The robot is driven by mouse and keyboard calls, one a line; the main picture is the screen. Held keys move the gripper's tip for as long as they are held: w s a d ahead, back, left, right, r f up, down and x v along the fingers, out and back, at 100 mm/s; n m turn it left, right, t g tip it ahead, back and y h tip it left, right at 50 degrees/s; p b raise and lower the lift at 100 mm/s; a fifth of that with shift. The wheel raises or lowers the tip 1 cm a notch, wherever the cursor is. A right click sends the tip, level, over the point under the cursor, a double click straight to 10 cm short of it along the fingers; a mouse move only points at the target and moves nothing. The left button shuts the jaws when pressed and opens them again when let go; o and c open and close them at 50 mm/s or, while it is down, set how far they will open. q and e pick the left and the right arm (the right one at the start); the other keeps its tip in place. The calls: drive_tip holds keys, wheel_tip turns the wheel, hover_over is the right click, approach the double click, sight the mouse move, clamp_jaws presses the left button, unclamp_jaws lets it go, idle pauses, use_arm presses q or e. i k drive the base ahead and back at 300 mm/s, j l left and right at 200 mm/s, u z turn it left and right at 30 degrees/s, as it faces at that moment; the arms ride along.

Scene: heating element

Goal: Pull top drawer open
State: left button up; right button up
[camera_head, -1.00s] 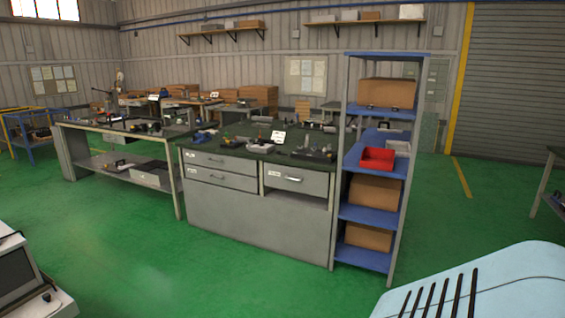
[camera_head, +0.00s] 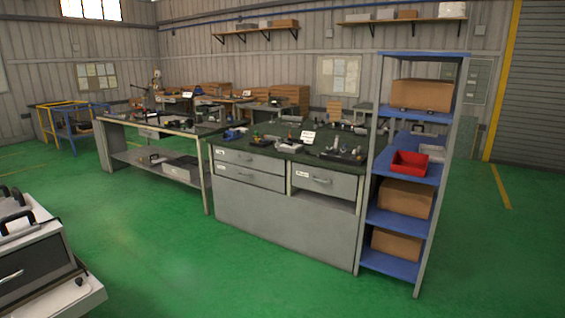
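A grey workbench (camera_head: 280,222) with a dark green top stands in the middle of the head view. Its left column has a top drawer (camera_head: 240,161) and a lower drawer (camera_head: 240,176), each with a bar handle. A single drawer (camera_head: 324,181) with a handle sits at its right, above an open slot. All of these drawers look shut. Neither of my grippers is in view.
A blue-shelved rack (camera_head: 405,221) with cardboard boxes and a red bin (camera_head: 408,163) stands against the bench's right end. Another workbench (camera_head: 160,178) is at left. Green floor before the bench is clear.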

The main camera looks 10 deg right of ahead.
sight(270, 164)
drive_tip(key=i+u, duration=0.1)
drive_tip(key=i, duration=2.25)
drive_tip(key=i+j+z, duration=0.15)
drive_tip(key=i, duration=1.25)
drive_tip(key=i+j+z, duration=0.2)
drive_tip(key=i, duration=0.25)
drive_tip(key=i+j+z, duration=0.2)
drive_tip(key=i, duration=0.3)
drive_tip(key=i+j+z, duration=0.2)
drive_tip(key=i, duration=0.25)
